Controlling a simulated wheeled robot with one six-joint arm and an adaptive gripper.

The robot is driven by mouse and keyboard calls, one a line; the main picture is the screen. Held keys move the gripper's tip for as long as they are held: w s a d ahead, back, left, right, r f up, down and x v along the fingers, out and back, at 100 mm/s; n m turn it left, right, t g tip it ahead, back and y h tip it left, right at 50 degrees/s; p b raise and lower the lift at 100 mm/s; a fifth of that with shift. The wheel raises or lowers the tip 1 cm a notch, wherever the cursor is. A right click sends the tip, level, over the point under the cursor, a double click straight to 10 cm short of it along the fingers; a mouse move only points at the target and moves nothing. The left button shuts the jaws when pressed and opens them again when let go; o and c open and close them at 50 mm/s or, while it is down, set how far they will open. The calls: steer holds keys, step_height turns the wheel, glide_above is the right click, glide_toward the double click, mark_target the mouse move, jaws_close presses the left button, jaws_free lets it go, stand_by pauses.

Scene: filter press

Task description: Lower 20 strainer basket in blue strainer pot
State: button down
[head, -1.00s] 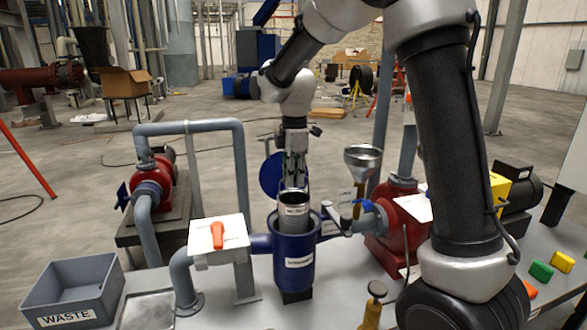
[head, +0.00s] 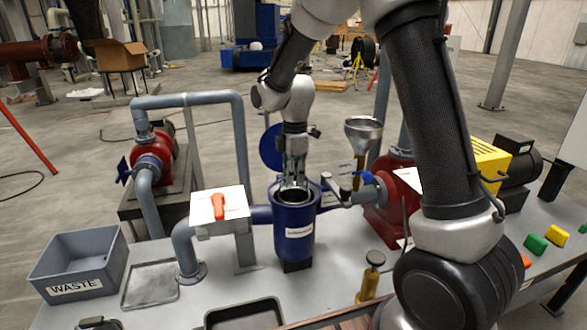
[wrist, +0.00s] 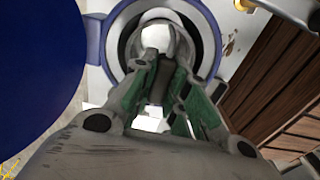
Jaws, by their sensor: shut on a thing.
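The blue strainer pot (head: 296,245) stands upright on the grey bench, its top open and a white label on its front. The strainer basket (head: 294,195) is inside the pot, with only its grey upper rim showing; its label and lower body are hidden by the pot wall. My gripper (head: 293,180) points straight down over the pot and is shut on the basket at its top. In the wrist view the green-padded fingers (wrist: 162,75) close on the basket within the pot's blue rim (wrist: 96,42). The exact grip spot is partly hidden by the fingers.
The pot's round blue lid (head: 272,147) stands raised behind it. A funnel (head: 364,132) and red pump (head: 392,200) stand right. A grey WASTE bin (head: 78,262) sits front left.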

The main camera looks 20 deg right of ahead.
steer(key=shift+f, duration=3.15)
steer(key=c, duration=1.3)
jaws_free()
steer(key=shift+c, duration=0.2)
steer(key=shift+r, duration=5.05)
